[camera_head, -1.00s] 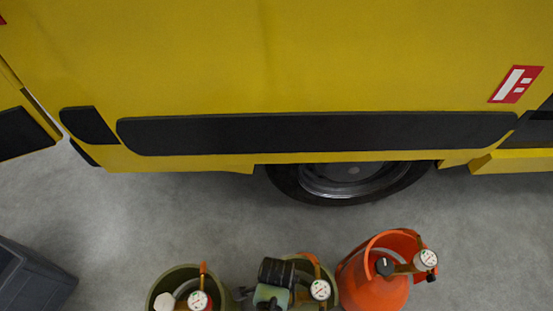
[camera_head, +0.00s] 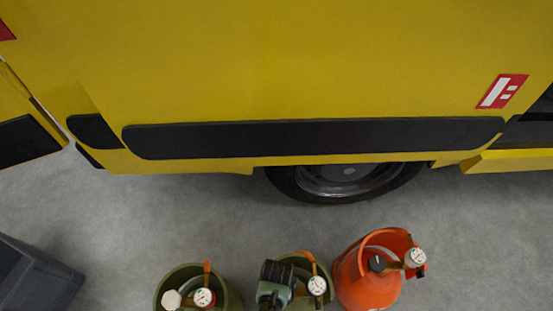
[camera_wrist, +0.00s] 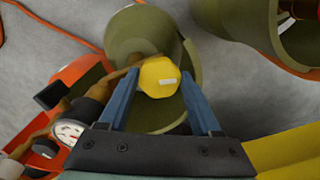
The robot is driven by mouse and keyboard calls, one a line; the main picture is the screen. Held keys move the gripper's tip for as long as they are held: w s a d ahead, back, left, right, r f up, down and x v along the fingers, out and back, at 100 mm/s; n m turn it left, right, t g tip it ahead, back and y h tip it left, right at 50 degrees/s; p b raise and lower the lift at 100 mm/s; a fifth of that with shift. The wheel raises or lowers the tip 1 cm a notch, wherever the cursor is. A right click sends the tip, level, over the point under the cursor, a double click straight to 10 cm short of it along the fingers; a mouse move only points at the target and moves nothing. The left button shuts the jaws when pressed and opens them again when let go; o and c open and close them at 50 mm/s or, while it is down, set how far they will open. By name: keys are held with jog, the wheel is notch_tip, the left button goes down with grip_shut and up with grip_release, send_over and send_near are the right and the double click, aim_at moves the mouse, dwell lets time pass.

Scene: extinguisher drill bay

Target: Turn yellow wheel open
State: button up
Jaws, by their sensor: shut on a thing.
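The yellow wheel (camera_wrist: 159,78) is a faceted knob with a small white mark, in the middle of the wrist view. My gripper (camera_wrist: 160,73) has its two blue fingers on either side of the wheel and is shut on it. The wheel sits on a brown valve stem above an olive cylinder (camera_wrist: 135,35). In the head view my arm's end (camera_head: 274,282) is over the middle olive cylinder (camera_head: 298,262) and hides the wheel. A round white gauge (camera_head: 317,285) stands beside it.
An orange cylinder (camera_head: 368,288) with a black knob stands close on the right. Another olive cylinder (camera_head: 228,292) with a white knob stands on the left. A yellow vehicle (camera_head: 300,60) is behind, with grey floor between. A dark bin (camera_head: 40,278) is at lower left.

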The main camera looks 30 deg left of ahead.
jog(key=n+p, duration=0.1)
jog(key=n, duration=0.2)
jog(key=shift+d+n, duration=0.1)
jog(key=shift+n, duration=0.2)
jog(key=n, duration=0.4)
jog(key=shift+d+n+p, duration=0.1)
jog(key=shift+n+p, duration=0.2)
jog(key=shift+p, duration=0.1)
jog(key=n, duration=0.4)
jog(key=shift+w+p, duration=0.15)
jog(key=shift+p, duration=0.15)
jog(key=shift+n, duration=1.8)
jog(key=o, duration=1.4)
